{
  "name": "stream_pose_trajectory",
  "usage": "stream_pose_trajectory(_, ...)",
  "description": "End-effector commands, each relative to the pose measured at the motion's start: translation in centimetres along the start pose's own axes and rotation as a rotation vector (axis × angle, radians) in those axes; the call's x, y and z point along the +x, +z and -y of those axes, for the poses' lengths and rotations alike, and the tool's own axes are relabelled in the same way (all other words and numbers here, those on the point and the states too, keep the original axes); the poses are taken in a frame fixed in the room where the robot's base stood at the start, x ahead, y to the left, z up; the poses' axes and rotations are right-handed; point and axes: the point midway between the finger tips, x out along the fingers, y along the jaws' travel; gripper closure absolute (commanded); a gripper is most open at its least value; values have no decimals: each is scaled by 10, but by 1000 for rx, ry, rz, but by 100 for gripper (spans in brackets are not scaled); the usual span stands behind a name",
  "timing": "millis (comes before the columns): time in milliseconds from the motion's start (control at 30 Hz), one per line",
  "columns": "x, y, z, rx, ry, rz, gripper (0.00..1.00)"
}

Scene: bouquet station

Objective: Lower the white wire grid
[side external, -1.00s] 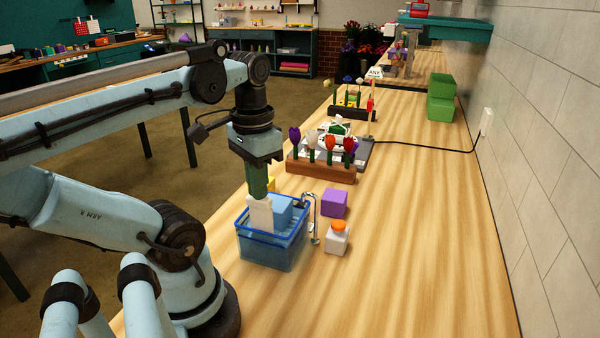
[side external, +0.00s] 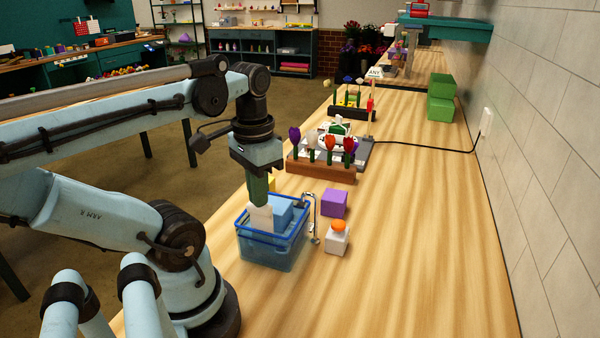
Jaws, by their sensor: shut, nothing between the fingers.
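My gripper (side external: 259,204) points down over the blue see-through tub (side external: 272,257), its green fingers shut above a white piece (side external: 261,219) at the tub's left side. Whether that white piece is fingertips or a separate thing, I cannot tell. A light blue block (side external: 283,212) is beside it, inside the tub. I cannot make out a white wire grid for certain; the inside of the tub is partly hidden by its walls and my gripper. A bent metal wire piece (side external: 313,214) hangs at the tub's right rim.
A purple block (side external: 334,203) and a white block with an orange top (side external: 338,238) stand right of the tub. A brown rack of tulips (side external: 320,170) stands behind it. Green boxes (side external: 441,98) are farther back by the wall. The table's right front is clear.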

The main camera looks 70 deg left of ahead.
Motion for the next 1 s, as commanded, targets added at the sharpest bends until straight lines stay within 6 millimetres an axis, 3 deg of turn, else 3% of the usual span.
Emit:
stream_pose_trajectory(467, 9, 0, 0, 0, 0, -1, 100)
stream_pose_trajectory(1000, -29, 0, 0, 0, 0, 0, 100)
